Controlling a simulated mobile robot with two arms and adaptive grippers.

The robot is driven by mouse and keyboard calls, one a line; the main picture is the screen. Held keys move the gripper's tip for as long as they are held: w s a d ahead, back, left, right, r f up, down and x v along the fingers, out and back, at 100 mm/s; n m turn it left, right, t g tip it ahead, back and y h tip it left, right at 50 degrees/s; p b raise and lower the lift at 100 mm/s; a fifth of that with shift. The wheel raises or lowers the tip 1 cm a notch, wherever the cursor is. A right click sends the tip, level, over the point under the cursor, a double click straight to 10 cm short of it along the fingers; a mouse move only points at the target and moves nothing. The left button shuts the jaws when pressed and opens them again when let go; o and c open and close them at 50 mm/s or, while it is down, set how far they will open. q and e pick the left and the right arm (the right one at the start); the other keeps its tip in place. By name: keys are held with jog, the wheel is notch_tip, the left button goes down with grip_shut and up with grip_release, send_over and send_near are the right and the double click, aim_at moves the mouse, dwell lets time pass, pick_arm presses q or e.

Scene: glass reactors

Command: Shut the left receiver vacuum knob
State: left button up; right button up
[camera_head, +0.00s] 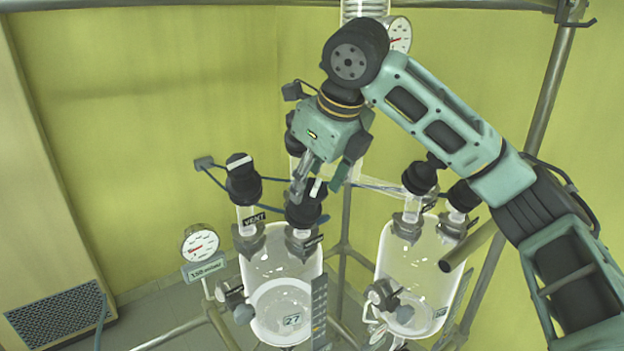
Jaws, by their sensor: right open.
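The left receiver (262,268) is a clear glass vessel marked 27, with two black knobs on necks at its top. The knob on the left (243,184) has a tag reading VENT below it. The knob on the right (304,212), which I take for the vacuum knob, has a white stripe on its handle; its tag is too small to read. My right gripper (317,184) is open and points down over this knob, with its fingers at either side of the handle. I cannot tell whether they touch it. My left gripper is not in view.
A second glass receiver (408,262) stands to the right, with two black knobs (420,178) (463,196) on top. A round gauge (201,243) is at the lower left, another (399,34) at the top. Metal frame poles (553,95) and thin blue tubing surround the vessels.

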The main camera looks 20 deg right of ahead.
jog(key=shift+d+f, duration=0.2)
jog(key=shift+f, duration=0.4)
jog(key=shift+w+d+f, duration=0.1)
jog(key=shift+d+f, duration=0.1)
jog(key=shift+f, duration=0.05)
jog(key=shift+w+f, duration=0.15)
jog(key=shift+w, duration=0.1)
jog(key=shift+o, duration=0.2)
jog(key=shift+s, duration=0.1)
jog(key=shift+c, duration=0.9)
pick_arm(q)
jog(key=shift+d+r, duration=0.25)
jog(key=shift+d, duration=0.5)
pick_arm(e)
jog(key=c, duration=0.8)
jog(key=shift+c, duration=0.2)
